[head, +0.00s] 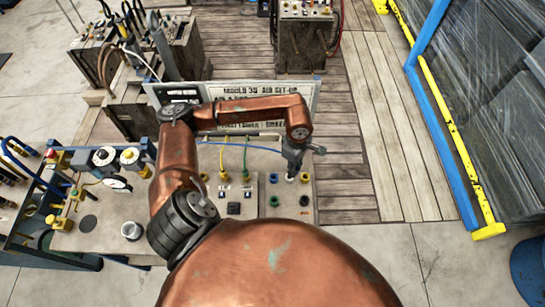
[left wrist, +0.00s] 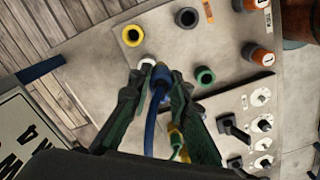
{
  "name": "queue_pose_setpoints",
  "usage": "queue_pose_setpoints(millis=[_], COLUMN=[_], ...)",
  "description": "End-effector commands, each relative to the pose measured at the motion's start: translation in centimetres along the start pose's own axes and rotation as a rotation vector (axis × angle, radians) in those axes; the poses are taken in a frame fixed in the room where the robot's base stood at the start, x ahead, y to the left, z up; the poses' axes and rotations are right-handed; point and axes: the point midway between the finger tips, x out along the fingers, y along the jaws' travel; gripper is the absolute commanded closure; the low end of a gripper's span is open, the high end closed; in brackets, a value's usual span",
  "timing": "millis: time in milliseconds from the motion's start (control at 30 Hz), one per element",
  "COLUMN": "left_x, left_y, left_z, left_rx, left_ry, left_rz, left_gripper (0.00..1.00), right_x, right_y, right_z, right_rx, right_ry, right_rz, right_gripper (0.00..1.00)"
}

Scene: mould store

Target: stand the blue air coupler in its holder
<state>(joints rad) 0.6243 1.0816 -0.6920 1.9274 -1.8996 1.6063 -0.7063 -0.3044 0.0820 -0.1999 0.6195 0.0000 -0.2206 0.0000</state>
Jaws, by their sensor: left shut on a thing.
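My left gripper (head: 291,168) reaches down over the right part of a beige bench plate (head: 262,165). In the left wrist view its dark green fingers (left wrist: 159,78) are shut on the blue air coupler (left wrist: 160,76), from which a blue hose trails back between them. In the head view the gripper hides the coupler; the blue hose (head: 222,143) runs in from the left. A white ring holder (left wrist: 147,63) is right at the fingertips; whether the coupler touches it, I cannot tell. Yellow (left wrist: 132,36), black (left wrist: 186,17) and green (left wrist: 205,75) ring holders surround it. My right gripper is not in view.
Yellow fittings with hoses (head: 223,176) and a switch panel (head: 235,197) are left of the ring holders. A sign board (head: 325,95) stands behind the plate. Gauges (head: 104,156) and a white cup (head: 132,230) are at the left. Wooden floor (head: 350,150) lies open at the right.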

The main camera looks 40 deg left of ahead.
Motion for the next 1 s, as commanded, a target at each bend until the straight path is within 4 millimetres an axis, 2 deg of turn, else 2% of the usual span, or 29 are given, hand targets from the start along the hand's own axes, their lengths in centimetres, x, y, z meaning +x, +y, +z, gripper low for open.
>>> queue_pose_setpoints(millis=[33,100,300,500,700,1000], left_x=[-0.6,-0.5,-0.3,-0.1,0.3,1.3], left_y=[-0.2,-0.4,-1.1,-1.9,-2.3,-2.4], left_z=[-0.7,-1.6,-4.2,-6.5,-7.7,-7.8], left_rx=[-0.131,-0.322,-0.861,-1.296,-1.512,-1.549], left_ry=[0.001,0.004,0.014,0.027,0.033,0.033], left_rz=[-0.003,-0.003,0.003,0.014,0.024,0.024], left_gripper=[1.00,1.00,1.00,1.00,1.00,1.00], right_x=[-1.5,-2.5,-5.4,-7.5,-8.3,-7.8], right_y=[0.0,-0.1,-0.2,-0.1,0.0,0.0], right_z=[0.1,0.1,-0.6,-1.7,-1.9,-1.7], right_rx=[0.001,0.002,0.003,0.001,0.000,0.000], right_ry=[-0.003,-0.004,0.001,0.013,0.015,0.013], right_rz=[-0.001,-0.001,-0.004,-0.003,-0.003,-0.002], right_gripper=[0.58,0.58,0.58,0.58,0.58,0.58])
